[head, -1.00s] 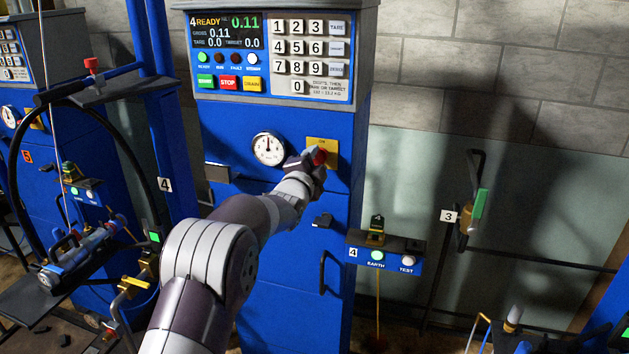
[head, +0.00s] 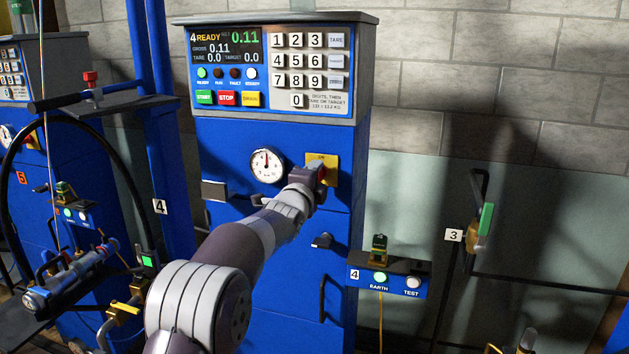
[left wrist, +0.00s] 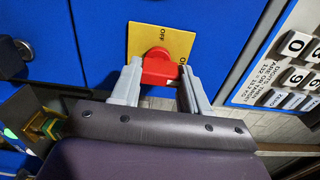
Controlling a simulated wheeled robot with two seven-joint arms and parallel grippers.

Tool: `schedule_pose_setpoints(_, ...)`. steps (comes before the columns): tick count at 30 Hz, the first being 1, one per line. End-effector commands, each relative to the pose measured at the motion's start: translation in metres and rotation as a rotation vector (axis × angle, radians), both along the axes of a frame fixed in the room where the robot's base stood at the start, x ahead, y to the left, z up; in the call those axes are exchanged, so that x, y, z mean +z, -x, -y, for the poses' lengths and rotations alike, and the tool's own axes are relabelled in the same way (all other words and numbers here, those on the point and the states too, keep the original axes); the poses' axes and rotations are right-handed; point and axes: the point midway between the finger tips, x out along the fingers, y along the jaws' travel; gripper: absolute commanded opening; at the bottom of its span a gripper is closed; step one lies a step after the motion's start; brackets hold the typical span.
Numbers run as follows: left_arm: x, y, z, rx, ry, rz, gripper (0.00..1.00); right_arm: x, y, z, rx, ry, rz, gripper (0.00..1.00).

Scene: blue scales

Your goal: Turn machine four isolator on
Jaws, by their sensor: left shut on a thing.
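The isolator on machine four is a red handle (left wrist: 160,68) on a yellow plate (left wrist: 138,42), with OFF and ON lettering, on the blue cabinet front. The plate also shows in the head view (head: 333,163), right of the round gauge. My left gripper (left wrist: 160,92) is shut on the red handle, one grey finger on each side of it. In the head view my left gripper (head: 318,174) covers most of the handle. Machine four's display (head: 228,44) reads READY and 0.11. My right gripper is not in view.
A gauge (head: 266,165) and a small dark handle (head: 322,241) are on the cabinet front. The keypad (head: 305,66) is above. An EARTH/TEST box (head: 396,283) stands at the right. A black hoop and a bench with apparatus (head: 67,275) are at the left.

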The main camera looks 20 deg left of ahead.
Motion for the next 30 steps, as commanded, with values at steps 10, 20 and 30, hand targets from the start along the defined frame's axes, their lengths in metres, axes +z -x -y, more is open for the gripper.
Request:
schedule_pose_setpoints(10,-0.001,0.0,0.0,0.0,-0.002,-0.002,0.7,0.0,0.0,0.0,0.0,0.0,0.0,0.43)
schedule_pose_setpoints(20,0.0,0.005,0.0,0.0,-0.001,0.001,0.7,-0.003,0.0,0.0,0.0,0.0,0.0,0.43)
schedule_pose_setpoints(30,-0.002,0.075,-0.003,0.001,-0.001,0.001,0.7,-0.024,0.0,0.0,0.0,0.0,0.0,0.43)
